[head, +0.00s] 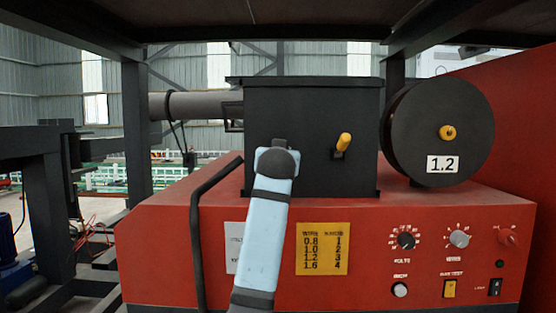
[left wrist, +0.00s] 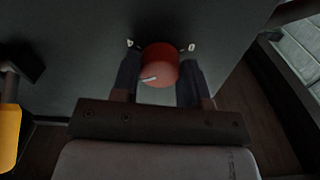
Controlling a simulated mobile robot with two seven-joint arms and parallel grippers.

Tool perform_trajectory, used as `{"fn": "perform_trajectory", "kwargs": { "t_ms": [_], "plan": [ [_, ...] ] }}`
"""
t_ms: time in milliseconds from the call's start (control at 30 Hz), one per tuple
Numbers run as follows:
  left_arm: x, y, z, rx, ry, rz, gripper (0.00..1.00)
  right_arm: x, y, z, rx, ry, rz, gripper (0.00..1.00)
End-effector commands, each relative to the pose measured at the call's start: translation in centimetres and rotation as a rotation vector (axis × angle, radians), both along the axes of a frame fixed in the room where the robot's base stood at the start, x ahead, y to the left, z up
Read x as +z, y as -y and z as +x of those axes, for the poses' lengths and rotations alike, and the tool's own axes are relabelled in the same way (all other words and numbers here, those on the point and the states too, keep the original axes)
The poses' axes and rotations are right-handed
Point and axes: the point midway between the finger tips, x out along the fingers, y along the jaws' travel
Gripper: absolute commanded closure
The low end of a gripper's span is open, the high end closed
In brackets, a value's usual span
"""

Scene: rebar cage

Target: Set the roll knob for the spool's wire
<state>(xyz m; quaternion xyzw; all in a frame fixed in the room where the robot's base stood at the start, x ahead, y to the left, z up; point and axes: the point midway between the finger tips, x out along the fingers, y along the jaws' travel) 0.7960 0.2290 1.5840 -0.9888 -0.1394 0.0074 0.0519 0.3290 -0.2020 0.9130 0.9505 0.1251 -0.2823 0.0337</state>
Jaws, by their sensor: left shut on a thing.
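The spool (head: 438,132) is a black disc with a yellow hub and a white label reading 1.2, at the right of the black feeder box (head: 312,120). A yellow chart (head: 321,249) on the red machine pairs 0.8 with 1, 1.0 with 2, 1.2 with 3 and 1.6 with 4. In the left wrist view my left gripper (left wrist: 159,80) is shut on a round red knob (left wrist: 162,62) on a dark panel. The knob's white pointer mark points to its lower left. Small white marks beside the knob are too small to read surely. In the head view my arm hides knob and gripper.
A yellow-tipped lever (head: 343,143) sticks out of the feeder box, right of my arm. A black handle bar (head: 198,230) stands left of my arm. The machine's front has a voltage dial (head: 406,240), a grey dial (head: 459,239) and switches. Dark beams frame the space overhead.

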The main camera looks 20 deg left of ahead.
Motion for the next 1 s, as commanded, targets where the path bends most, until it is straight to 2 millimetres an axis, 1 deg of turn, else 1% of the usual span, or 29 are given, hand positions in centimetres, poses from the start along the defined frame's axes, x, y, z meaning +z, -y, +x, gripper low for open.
{"fn": "perform_trajectory", "kwargs": {
  "t_ms": [300,767,800,900,1000],
  "plan": [
    [-0.02,0.05,0.0,-0.001,0.025,-0.092,0.83,-0.16,-0.05,-0.1,0.0,-0.002,0.001,0.57],
    [0.0,0.03,0.0,0.0,0.029,-0.102,0.83,-0.26,-0.06,-0.28,0.001,-0.005,0.001,0.57],
    [0.0,0.03,0.0,0.0,0.029,-0.102,0.55,-0.26,-0.07,-0.28,0.001,-0.005,0.001,0.57],
    [0.0,0.02,0.0,0.0,0.029,-0.101,0.34,-0.26,-0.07,-0.28,0.001,-0.005,0.001,0.57],
    [0.0,0.02,0.01,0.0,0.029,-0.101,0.34,-0.26,-0.07,-0.28,0.001,-0.006,0.0,0.57]
  ]
}}
